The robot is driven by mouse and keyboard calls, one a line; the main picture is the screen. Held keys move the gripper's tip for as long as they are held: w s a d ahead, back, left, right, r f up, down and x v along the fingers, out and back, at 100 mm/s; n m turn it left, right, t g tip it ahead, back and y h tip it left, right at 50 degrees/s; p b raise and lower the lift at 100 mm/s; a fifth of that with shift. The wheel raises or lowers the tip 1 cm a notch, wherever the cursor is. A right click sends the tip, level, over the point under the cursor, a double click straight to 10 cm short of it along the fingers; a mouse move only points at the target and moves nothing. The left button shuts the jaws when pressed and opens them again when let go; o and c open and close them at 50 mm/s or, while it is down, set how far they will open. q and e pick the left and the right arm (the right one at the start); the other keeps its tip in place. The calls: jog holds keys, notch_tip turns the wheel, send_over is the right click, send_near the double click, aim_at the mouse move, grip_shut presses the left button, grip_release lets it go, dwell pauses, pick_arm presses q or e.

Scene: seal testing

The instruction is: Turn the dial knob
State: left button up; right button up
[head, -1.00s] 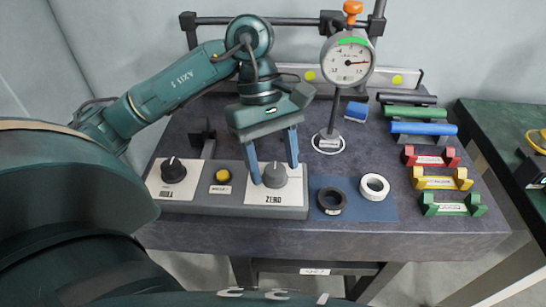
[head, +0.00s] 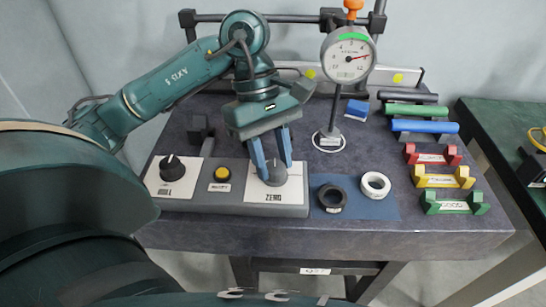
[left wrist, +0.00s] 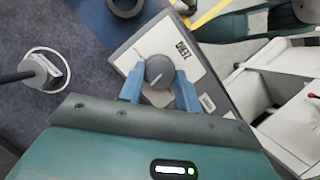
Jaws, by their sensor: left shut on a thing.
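A grey ZERO dial knob (head: 275,174) sits on a white plate on the grey control box (head: 232,207). My left gripper (head: 272,168) reaches down over it with its blue fingers shut on the knob's sides. In the left wrist view the knob (left wrist: 159,71) stands between the two fingertips (left wrist: 158,84), and its white pointer line shows. A second, black knob (head: 172,168) and a yellow button (head: 221,174) sit to the left on the same box. My right gripper is not in view.
A black ring (head: 332,197) and a white ring (head: 375,185) lie on a blue mat right of the box. Coloured rods (head: 425,127) and red, yellow and green holders (head: 454,203) line the right side of the table. The front table strip is clear.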

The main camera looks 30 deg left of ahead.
pick_arm(q)
jog(key=shift+s+a+f+n+t+b, duration=0.15)
jog(key=shift+n+t+b, duration=0.25)
jog(key=shift+n+b, duration=0.6)
jog(key=n+t+b, duration=0.1)
jog(key=n+b, duration=0.1)
jog(key=n, duration=0.1)
jog(key=shift+s+n+t, duration=0.1)
jog(key=shift+n+t, duration=0.2)
jog(key=shift+n, duration=0.8)
jog(key=shift+s+n+t+b, duration=0.1)
jog(key=shift+n+t+b, duration=0.35)
jog(key=shift+n, duration=0.15)
jog(key=shift+n+t, duration=0.25)
jog(key=shift+n, duration=0.35)
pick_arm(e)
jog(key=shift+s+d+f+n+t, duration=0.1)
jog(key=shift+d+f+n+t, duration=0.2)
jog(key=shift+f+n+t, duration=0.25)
pick_arm(q)
jog(key=o, duration=1)
jog(key=shift+c, duration=0.2)
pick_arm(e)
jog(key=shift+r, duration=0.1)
pick_arm(q)
jog(key=shift+r, duration=0.25)
